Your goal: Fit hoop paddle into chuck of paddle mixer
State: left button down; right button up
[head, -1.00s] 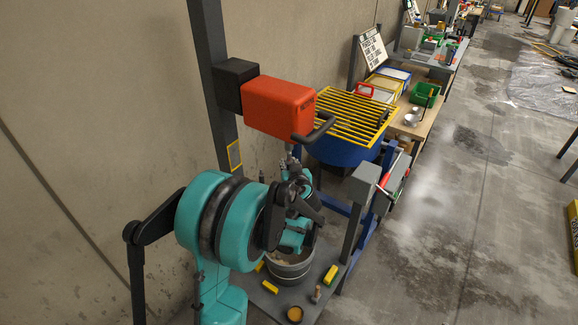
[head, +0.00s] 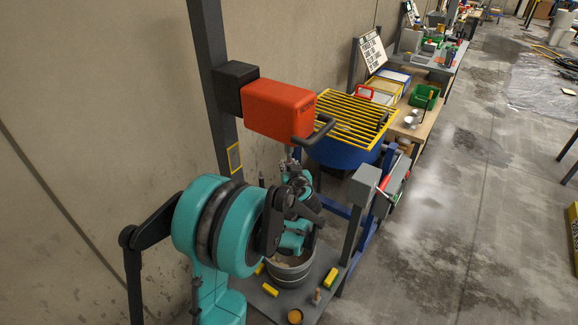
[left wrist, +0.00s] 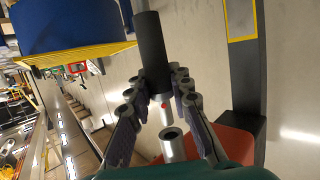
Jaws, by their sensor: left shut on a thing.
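The paddle mixer (head: 278,108) is an orange-red box with a black handle, fixed to a dark post. My left gripper (head: 292,178) is just below it, above a grey bucket (head: 290,270). In the left wrist view my left gripper (left wrist: 160,84) is shut on the hoop paddle's black cylindrical part (left wrist: 152,50). A grey metal shank end with a red dot (left wrist: 163,108) points at the hollow metal chuck (left wrist: 172,140) beside the mixer's red body (left wrist: 230,147). A small gap separates shank and chuck. The hoop itself cannot be made out. My right gripper is out of view.
A blue drum (head: 345,152) with a yellow grate (head: 350,110) stands close behind the mixer. A grey box on a post (head: 364,184) is right of my gripper. Yellow blocks (head: 331,277) lie on the grey platform around the bucket. Open concrete floor is at right.

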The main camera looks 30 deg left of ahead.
aim_at(289, 156)
pick_arm(q)
jog(key=shift+r, duration=0.3)
jog(key=shift+r+p, duration=1.5)
jog(key=shift+r, duration=0.35)
